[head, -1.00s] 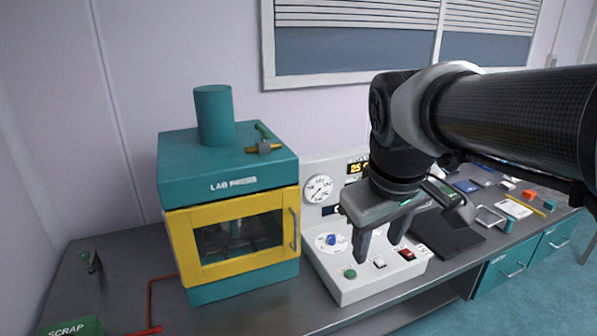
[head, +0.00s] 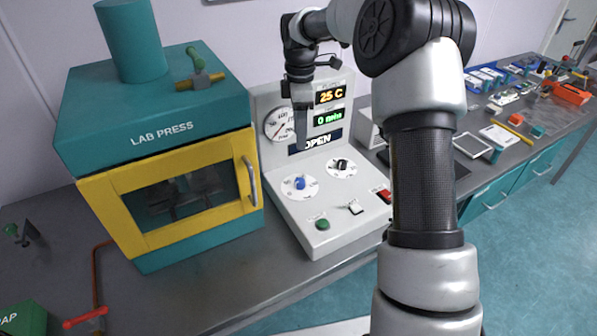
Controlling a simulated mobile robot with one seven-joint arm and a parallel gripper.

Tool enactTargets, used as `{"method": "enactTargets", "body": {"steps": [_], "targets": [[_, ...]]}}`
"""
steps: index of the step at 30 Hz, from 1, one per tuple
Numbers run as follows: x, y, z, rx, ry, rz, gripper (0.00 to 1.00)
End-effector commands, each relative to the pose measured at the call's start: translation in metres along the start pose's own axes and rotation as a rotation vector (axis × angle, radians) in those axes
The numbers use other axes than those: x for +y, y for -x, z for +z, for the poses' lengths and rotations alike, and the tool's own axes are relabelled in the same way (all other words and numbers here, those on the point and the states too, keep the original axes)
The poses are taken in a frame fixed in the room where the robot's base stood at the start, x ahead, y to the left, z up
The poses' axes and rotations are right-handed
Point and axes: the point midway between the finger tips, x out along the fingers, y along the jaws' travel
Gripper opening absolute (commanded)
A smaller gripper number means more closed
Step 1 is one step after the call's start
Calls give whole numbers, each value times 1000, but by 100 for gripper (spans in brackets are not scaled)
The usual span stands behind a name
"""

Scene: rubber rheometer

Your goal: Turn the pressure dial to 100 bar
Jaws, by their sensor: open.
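The control panel (head: 290,218) stands right of the lab press. Its sloped face has a blue knob (head: 300,184) and a black knob (head: 342,165), each on a white round scale. The labels are too small to tell which is the pressure dial, and the knob settings are unreadable. A round pressure gauge (head: 278,125) is on the upright back part. My gripper (head: 301,145) is open and empty, fingers pointing down, in front of the upright part and above the knobs. It is seen nearly edge-on, apart from both knobs.
The displays (head: 330,97) read 25 C, 0 min and OPEN. A green button (head: 322,224), a white switch (head: 355,208) and a red switch (head: 385,195) sit near the panel's front. The lab press (head: 165,140) stands close left, its yellow door shut.

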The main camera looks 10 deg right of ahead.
Motion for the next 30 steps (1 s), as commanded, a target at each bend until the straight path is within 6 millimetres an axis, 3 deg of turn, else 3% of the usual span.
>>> {"method": "enactTargets", "body": {"steps": [18, 24, 30], "targets": [[-2, -129, 0, -1, -2, -4, 44], [-1, -153, 0, 0, -3, -1, 44], [-1, -160, 0, -1, -3, -1, 44]]}}
